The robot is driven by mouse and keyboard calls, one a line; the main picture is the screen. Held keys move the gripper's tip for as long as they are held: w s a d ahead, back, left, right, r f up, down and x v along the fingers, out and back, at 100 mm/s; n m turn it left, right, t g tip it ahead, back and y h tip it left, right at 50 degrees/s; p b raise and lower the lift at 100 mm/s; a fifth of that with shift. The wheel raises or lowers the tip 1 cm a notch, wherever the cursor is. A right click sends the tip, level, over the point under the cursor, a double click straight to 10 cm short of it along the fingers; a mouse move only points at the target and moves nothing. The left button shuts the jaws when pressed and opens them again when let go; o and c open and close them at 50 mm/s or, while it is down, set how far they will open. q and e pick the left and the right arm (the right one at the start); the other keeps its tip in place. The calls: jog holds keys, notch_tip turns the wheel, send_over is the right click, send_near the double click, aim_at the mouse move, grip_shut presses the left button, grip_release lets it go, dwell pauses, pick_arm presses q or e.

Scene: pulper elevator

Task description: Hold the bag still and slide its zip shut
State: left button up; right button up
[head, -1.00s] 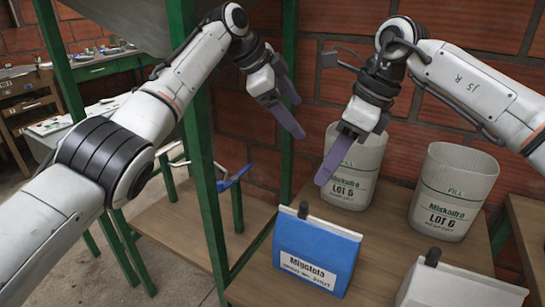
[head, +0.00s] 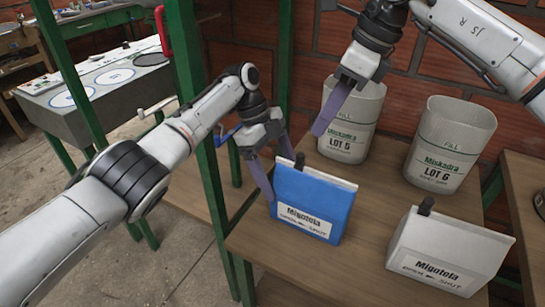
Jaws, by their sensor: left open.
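A blue bag (head: 316,196) labelled "Migotela" stands upright on the wooden table. A dark zip slider (head: 299,161) sits at the left end of its top edge. A white bag (head: 440,250) with a similar label stands to its right, with its own dark slider (head: 426,206) near the left end of its top. My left gripper (head: 275,168) is open at the blue bag's upper left corner, one finger in front of its left edge and the other behind; contact cannot be told. My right gripper (head: 326,122) is above and behind the blue bag, its finger opening unclear.
A green post (head: 202,130) rises close to my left arm. Bare wooden table (head: 355,250) lies between the bags.

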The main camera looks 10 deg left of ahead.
pick_arm(q)
jog(key=shift+x, duration=1.9)
